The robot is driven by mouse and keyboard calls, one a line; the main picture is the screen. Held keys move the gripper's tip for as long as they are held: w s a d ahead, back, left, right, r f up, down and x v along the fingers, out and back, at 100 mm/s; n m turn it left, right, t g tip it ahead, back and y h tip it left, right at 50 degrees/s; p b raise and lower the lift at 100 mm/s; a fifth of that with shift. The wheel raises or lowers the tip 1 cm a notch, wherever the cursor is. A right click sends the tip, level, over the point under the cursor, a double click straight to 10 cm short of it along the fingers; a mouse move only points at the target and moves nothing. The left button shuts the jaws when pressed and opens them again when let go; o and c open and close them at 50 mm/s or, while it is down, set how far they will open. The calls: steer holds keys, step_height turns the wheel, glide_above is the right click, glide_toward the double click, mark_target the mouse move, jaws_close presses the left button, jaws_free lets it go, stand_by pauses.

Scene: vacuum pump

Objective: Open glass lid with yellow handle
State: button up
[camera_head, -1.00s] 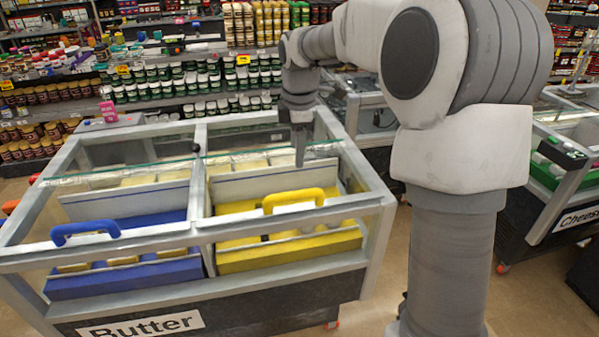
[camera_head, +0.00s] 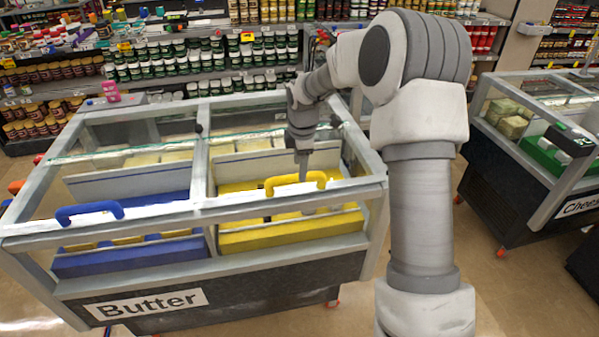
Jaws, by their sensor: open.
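The yellow handle (camera_head: 280,181) is an arched bar on the front rim of the right-hand glass lid of the butter case. The glass of that lid is clear and hard to make out; the lid appears closed. My gripper (camera_head: 303,172) points down over the right compartment, with its fingertip part right at the far side of the yellow handle. I cannot tell whether it touches the handle. My gripper is open and holds nothing visible; the gap between its fingers is hard to see.
A blue handle (camera_head: 90,212) sits on the left half of the butter case (camera_head: 230,282). The cheese case (camera_head: 500,165) stands to the right, past a strip of bare floor (camera_head: 478,270). Shelves of jars (camera_head: 200,65) stand behind.

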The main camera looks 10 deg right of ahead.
steer(key=shift+w+f, duration=0.2)
steer(key=shift+f, duration=0.75)
steer(key=shift+w+f, duration=0.2)
steer(key=shift+f, duration=0.75)
jaws_close()
